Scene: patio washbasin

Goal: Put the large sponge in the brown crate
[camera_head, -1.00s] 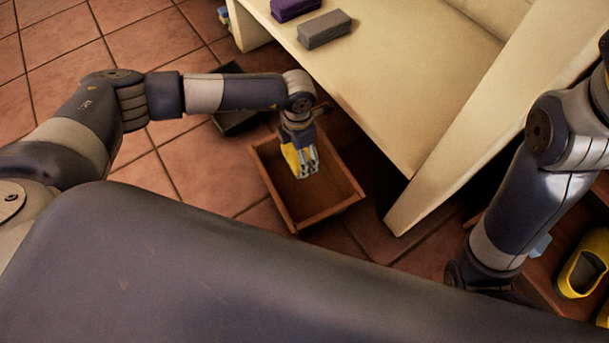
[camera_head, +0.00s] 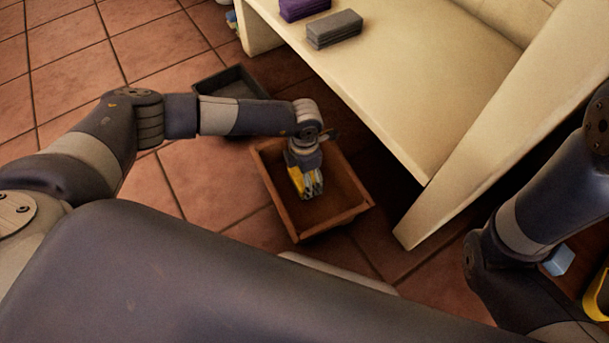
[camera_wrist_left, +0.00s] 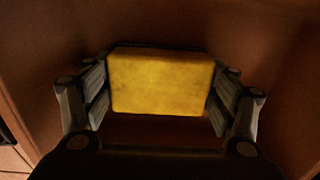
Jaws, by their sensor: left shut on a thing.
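The brown crate (camera_head: 275,176) stands on the tiled floor in front of the cream bench. My left gripper (camera_head: 312,190) points down inside the crate's opening. It is shut on the large yellow sponge (camera_head: 297,181). In the left wrist view the sponge (camera_wrist_left: 160,82) sits between the two fingers of the gripper (camera_wrist_left: 160,95), with brown crate walls (camera_wrist_left: 285,45) around it. Whether the sponge touches the crate floor I cannot tell. My right arm is at the right of the head view; its gripper is not visible.
A dark tray (camera_head: 235,88) lies on the floor behind my left forearm. A grey block (camera_head: 334,29) and a purple block (camera_head: 303,8) lie on the cream bench (camera_head: 375,95). A light blue object (camera_head: 559,260) and a yellow item (camera_head: 598,297) are at the lower right.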

